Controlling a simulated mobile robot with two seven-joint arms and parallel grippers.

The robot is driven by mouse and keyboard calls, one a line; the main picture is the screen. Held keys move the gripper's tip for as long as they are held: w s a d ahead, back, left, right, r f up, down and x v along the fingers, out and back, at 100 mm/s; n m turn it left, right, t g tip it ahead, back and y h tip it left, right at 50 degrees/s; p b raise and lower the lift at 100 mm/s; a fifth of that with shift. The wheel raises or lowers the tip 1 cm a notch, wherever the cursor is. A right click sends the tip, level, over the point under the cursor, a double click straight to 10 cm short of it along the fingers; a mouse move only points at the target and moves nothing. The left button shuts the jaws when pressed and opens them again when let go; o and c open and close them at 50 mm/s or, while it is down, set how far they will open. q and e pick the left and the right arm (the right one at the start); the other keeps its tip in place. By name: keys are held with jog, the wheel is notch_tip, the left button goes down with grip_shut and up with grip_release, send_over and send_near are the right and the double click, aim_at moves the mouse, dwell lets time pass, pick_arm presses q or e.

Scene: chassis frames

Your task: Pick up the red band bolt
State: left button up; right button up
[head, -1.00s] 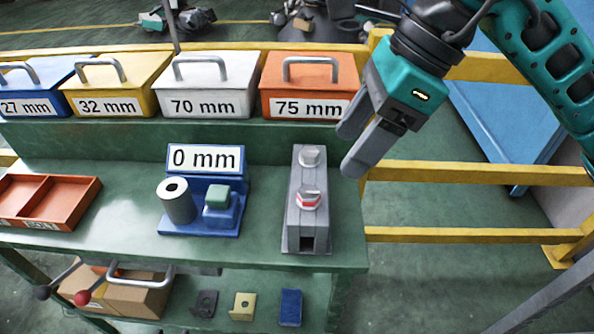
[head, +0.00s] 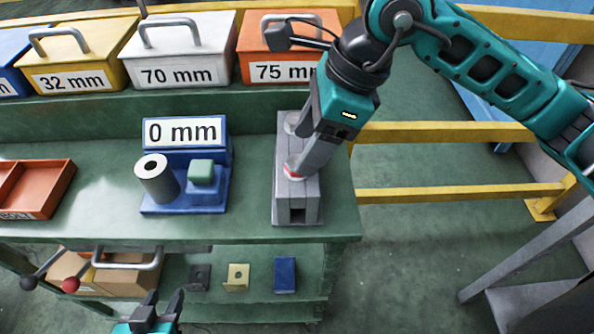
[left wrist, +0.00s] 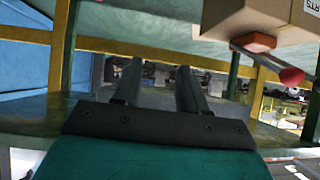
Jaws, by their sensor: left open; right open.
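The red band bolt (head: 293,175) stands in the front part of a grey block (head: 297,207) at the right end of the bench. Only part of its red and white band shows, because my right gripper covers it. My right gripper (head: 302,150) is open and points down over the block, with a finger right at the bolt. I cannot tell whether it touches the bolt. A second, grey bolt (head: 292,121) stands behind, partly hidden by the gripper. My left gripper (head: 161,303) is open and empty, low at the bottom; its fingers also show in the left wrist view (left wrist: 157,85).
A blue fixture (head: 185,206) with a grey cylinder (head: 157,180) and a green block stands left of the grey block. An orange tray (head: 50,192) is at far left. Labelled boxes line the back shelf. Yellow rails (head: 450,194) run right of the bench. Small parts lie on the lower shelf.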

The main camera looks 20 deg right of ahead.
jog(key=x, duration=0.3)
jog(key=shift+s+f, duration=0.1)
jog(key=shift+c, duration=0.2)
grip_shut()
dwell(0.3)
